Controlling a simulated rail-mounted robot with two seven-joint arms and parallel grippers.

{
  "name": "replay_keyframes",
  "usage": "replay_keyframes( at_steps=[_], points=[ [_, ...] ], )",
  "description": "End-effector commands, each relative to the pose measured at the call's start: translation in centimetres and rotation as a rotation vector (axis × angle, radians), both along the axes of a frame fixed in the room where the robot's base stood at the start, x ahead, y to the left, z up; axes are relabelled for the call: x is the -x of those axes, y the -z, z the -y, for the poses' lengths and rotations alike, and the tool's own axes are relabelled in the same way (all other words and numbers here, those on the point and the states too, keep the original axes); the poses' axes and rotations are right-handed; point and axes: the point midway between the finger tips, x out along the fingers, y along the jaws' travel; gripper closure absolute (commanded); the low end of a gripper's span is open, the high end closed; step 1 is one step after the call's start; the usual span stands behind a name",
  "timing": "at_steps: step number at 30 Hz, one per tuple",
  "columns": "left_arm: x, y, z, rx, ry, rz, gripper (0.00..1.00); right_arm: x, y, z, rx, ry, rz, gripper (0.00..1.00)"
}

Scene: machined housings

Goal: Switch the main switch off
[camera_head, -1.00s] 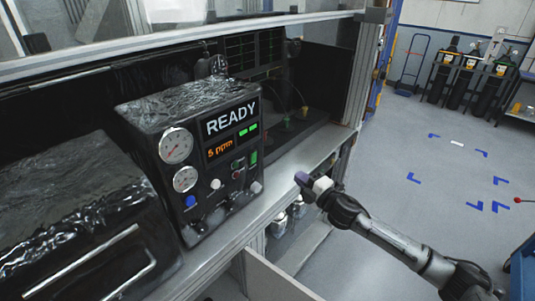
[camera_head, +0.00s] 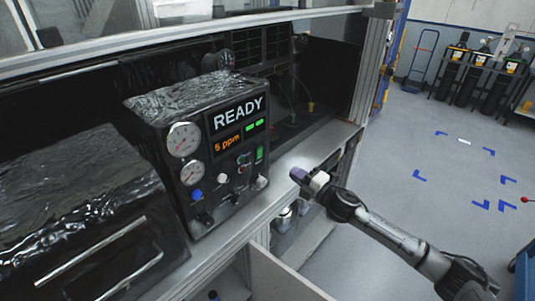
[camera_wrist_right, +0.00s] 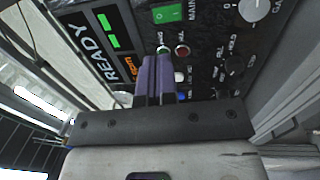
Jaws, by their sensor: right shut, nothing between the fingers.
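The main switch is a green rocker (camera_head: 259,153) on the right side of the front panel of a black control box (camera_head: 181,88). My right gripper (camera_head: 298,175) is shut and empty, with purple fingertips. It is in front of the panel, to the right of the switch and apart from it. In the right wrist view the shut fingers (camera_wrist_right: 155,78) point at the panel, below the rocker. My left gripper is not in view.
The panel has a READY display (camera_head: 238,114), two gauges (camera_head: 184,139), a blue knob (camera_head: 196,195), pale knobs and small buttons close together. A black foil-covered box (camera_head: 70,205) stands to the left. A metal ledge (camera_head: 290,158) runs along the front.

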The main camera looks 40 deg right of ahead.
Motion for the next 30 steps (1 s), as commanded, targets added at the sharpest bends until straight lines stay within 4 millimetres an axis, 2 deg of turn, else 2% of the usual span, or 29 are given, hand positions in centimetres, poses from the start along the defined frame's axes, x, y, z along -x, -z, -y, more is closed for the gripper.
replay_keyframes(
  at_steps=[18,24,30],
  points=[
    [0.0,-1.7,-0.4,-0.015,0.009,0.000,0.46,-9.4,-1.4,-1.5,-0.001,0.001,0.002,1.00],
    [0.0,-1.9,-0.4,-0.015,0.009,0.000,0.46,-11.1,-1.5,-1.8,-0.001,0.000,0.001,1.00],
    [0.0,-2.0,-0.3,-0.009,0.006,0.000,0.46,-11.9,-1.5,-1.9,0.000,0.000,0.001,1.00]
  ],
)
